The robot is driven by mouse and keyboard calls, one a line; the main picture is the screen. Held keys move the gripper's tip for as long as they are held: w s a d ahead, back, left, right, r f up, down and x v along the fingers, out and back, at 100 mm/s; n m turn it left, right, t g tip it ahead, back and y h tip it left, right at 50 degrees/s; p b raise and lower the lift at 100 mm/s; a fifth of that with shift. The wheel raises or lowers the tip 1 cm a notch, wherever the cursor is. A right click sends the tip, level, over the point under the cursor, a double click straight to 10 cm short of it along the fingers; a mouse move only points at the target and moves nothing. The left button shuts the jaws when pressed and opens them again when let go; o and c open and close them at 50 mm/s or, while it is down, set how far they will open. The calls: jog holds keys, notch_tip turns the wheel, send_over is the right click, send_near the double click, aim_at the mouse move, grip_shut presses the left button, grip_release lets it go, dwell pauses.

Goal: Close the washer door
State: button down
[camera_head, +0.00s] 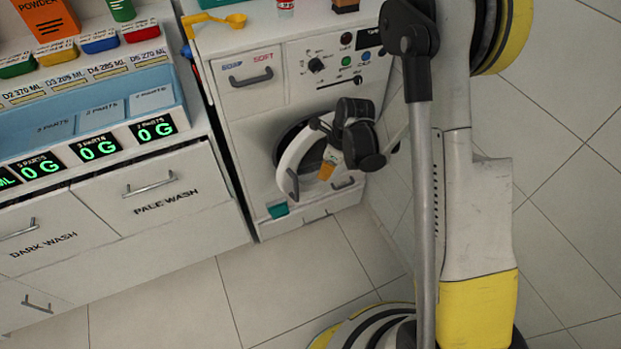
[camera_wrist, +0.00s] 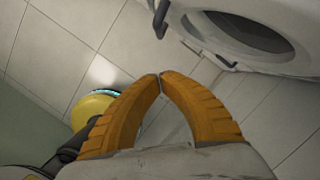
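The washer (camera_head: 250,125) is a white front-loader with a control panel on top. Its round door (camera_head: 287,170), a white ring with a dark grey handle (camera_head: 293,185), stands swung out from the dark opening (camera_head: 290,140). My gripper (camera_head: 324,174) is in front of the door and partly hides it; I cannot tell from the head view whether they touch. In the wrist view the door (camera_wrist: 200,38) fills the upper right, with dark glass in it. My gripper's orange fingers (camera_wrist: 160,75) meet at the tips, empty, apart from the door in that picture.
A white counter unit (camera_head: 215,205) with drawers and scale displays stands left of the washer. A yellow scoop (camera_head: 236,20) and bottles are on top. A teal piece (camera_head: 278,210) is low on the washer front. Tiled floor (camera_head: 290,290) in front is mostly clear.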

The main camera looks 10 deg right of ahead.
jog(key=w+a+f+b, duration=0.3)
jog(key=a+f+b, duration=0.2)
jog(key=f, duration=0.4)
jog(key=shift+w+a+f+b, duration=0.2)
jog(key=shift+b, duration=0.1)
